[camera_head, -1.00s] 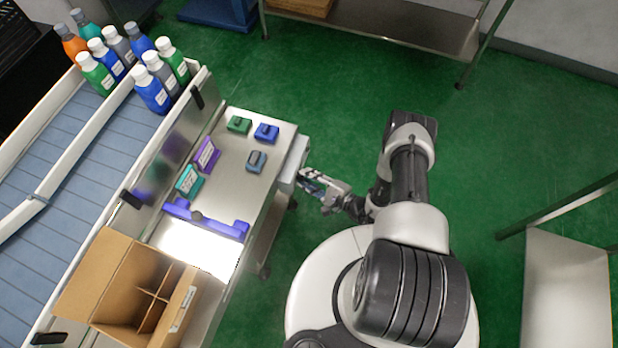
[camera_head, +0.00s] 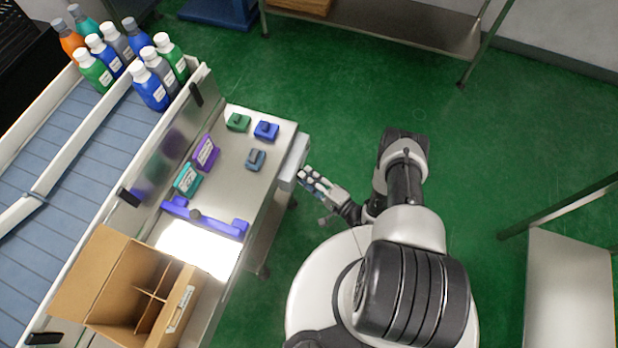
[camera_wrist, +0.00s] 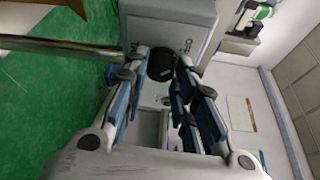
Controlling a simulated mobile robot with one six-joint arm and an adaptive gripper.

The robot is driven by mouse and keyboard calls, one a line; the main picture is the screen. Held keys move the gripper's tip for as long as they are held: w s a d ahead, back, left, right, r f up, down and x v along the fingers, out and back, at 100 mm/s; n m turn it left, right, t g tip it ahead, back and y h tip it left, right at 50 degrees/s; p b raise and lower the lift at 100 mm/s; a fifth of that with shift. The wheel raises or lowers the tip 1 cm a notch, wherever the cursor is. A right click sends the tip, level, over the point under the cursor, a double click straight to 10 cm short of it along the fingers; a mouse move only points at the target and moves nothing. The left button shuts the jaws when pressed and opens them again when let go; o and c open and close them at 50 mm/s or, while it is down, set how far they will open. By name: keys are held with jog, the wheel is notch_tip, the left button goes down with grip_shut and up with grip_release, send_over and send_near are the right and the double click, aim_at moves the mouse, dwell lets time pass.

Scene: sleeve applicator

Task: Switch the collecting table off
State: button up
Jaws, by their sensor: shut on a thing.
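The collecting table (camera_head: 225,165) is a steel-topped table beside the conveyor. A grey control box (camera_head: 293,160) is fixed to its right side; it also shows in the wrist view (camera_wrist: 198,14). A round black knob (camera_wrist: 161,66) is on the box face. My gripper (camera_head: 306,172) is at the box, and in the wrist view its fingers (camera_wrist: 161,60) are on both sides of the knob, shut on it. The fingers partly cover the knob's edges, and its pointer position cannot be made out.
On the table are several small coloured blocks (camera_head: 266,131), a purple bracket (camera_head: 205,219) and an open cardboard box (camera_head: 112,270). Several bottles (camera_head: 150,90) stand at the conveyor's far end. Green floor (camera_head: 330,100) is clear behind my arm; a bench (camera_head: 568,290) stands right.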

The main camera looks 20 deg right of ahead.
dwell(0.3)
jog(key=o, duration=1.1)
jog(key=shift+c, duration=0.2)
jog(key=v, duration=1.2)
jog(key=shift+r, duration=0.1)
